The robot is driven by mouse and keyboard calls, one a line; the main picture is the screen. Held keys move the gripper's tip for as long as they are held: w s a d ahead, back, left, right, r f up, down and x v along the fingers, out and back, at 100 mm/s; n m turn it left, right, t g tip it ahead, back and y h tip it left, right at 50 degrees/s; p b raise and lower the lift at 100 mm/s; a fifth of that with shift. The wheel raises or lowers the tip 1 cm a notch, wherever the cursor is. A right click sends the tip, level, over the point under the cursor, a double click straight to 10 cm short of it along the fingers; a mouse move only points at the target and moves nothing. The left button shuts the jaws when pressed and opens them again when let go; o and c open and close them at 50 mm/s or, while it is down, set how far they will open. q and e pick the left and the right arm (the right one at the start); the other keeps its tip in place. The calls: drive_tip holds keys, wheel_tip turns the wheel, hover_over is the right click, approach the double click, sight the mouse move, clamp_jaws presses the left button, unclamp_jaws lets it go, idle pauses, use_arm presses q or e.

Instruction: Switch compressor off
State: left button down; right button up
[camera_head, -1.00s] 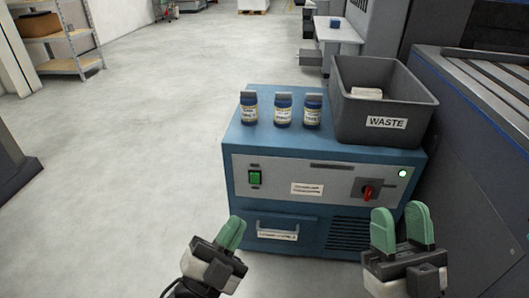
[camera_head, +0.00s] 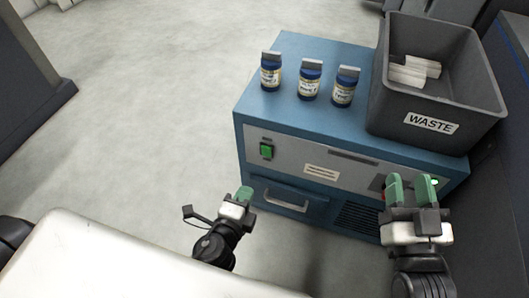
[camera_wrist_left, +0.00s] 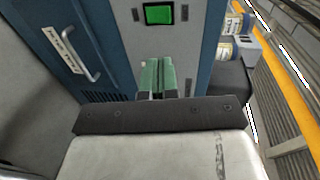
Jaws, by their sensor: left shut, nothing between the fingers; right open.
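The compressor (camera_head: 300,118) is a blue cabinet with a grey front panel. A green switch (camera_head: 266,151) sits at the panel's left end; it also shows lit green in the left wrist view (camera_wrist_left: 159,14). My left gripper (camera_head: 243,194) is shut and empty, below and left of the switch and apart from it. In the left wrist view its green fingertips (camera_wrist_left: 158,66) are together, in line with the switch. My right gripper (camera_head: 411,182) is open and empty in front of the panel's right end. It hides most of the red rotary knob there.
Several blue bottles (camera_head: 309,80) and a grey WASTE bin (camera_head: 432,115) with white pieces stand on the cabinet top. A drawer handle (camera_head: 286,199) is low on the front. Dark machinery (camera_head: 515,80) stands close on the right. Floor at left is clear.

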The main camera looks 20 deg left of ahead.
use_arm(q)
approach(266, 149)
drive_tip(key=w, duration=0.2)
drive_tip(key=w+f, duration=0.1)
drive_tip(key=w, duration=0.1)
drive_tip(key=w+b, duration=0.1)
drive_tip(key=w, duration=0.1)
drive_tip(key=shift+w+d+f, duration=0.15)
drive_tip(key=shift+d+f, duration=0.05)
drive_tip(key=shift+f, duration=0.2)
drive_tip(key=shift+w+r, duration=0.1)
drive_tip(key=shift+w, duration=0.4)
use_arm(e)
drive_tip(key=shift+s+a+r+t+y, duration=0.1)
drive_tip(key=shift+s+r+t+y, duration=0.1)
drive_tip(key=shift+r+t, duration=0.4)
drive_tip(key=shift+s+r+t+y, duration=0.2)
drive_tip(key=shift+s+r+t, duration=0.05)
drive_tip(key=shift+r+t, duration=0.3)
drive_tip(key=shift+s+a+r+t+y, duration=0.1)
drive_tip(key=shift+s+r+t+y, duration=0.1)
drive_tip(key=shift+r+t, duration=0.4)
use_arm(q)
drive_tip(key=shift+w+r, duration=0.15)
drive_tip(key=shift+w, duration=0.15)
use_arm(e)
drive_tip(key=shift+w+d+f+g, duration=0.1)
drive_tip(key=shift+w+f+g, duration=0.2)
drive_tip(key=shift+f+g, duration=0.3)
